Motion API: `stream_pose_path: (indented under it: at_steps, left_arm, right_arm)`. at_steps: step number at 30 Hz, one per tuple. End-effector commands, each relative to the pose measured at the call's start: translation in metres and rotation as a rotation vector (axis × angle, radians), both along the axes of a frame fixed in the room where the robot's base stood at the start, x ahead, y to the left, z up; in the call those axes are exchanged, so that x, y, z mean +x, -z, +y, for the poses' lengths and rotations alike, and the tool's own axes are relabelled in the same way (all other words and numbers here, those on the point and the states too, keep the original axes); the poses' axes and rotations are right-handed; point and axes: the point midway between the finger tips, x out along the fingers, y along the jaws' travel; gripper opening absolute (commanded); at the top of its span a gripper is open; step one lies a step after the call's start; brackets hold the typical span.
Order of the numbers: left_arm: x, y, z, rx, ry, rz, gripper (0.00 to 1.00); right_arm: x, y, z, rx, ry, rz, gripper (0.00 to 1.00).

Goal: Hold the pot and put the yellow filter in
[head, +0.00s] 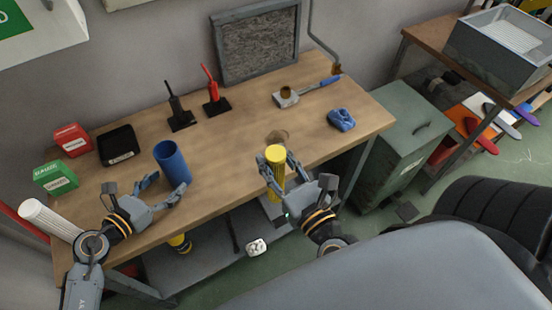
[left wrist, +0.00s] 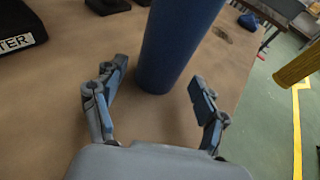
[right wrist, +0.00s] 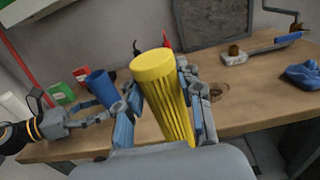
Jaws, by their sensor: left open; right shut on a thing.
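The blue pot (head: 172,163) is a tall open cylinder standing upright on the workbench, left of the middle. My left gripper (head: 160,190) is open, with its fingers on either side of the pot's lower part; in the left wrist view the pot (left wrist: 172,50) stands between and just beyond the fingertips, apart from them. My right gripper (head: 283,172) is shut on the yellow filter (head: 275,155), a ribbed cylinder with a smooth cap. It holds the filter raised near the bench's front edge, right of the pot. The filter (right wrist: 165,95) also fills the middle of the right wrist view.
On the workbench (head: 230,140) are red (head: 72,139) and green boxes (head: 55,177), a black box (head: 118,146), a white ribbed cylinder (head: 48,220), black and red tools on stands, a blue-handled tool and a crumpled blue cloth (head: 341,120). Bare bench lies between pot and filter.

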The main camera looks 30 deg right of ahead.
Motion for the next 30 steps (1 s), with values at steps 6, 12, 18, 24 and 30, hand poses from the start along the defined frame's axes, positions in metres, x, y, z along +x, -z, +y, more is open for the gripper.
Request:
stream_pose_path:
  at_steps: [6,12,18,24,30]
  left_arm:
    - [0.014,0.009,-0.021,-0.001,0.001,0.001,0.73]
    - [0.020,0.011,-0.028,0.001,0.000,0.001,0.73]
    - [0.020,0.011,-0.029,0.001,0.000,0.001,0.73]
    - [0.020,0.011,-0.029,0.001,0.000,0.001,0.52]
    - [0.020,0.011,-0.029,0.001,0.000,0.001,0.37]
  right_arm:
    - [0.000,0.008,0.000,0.000,0.000,-0.001,0.00]
    - [0.000,0.010,0.000,0.000,0.000,-0.001,0.00]
    - [0.000,0.009,0.000,0.000,0.000,-0.001,0.00]
    - [0.000,0.009,0.000,0.000,0.000,0.000,0.00]
    - [0.000,0.010,0.000,0.000,0.000,-0.001,0.00]
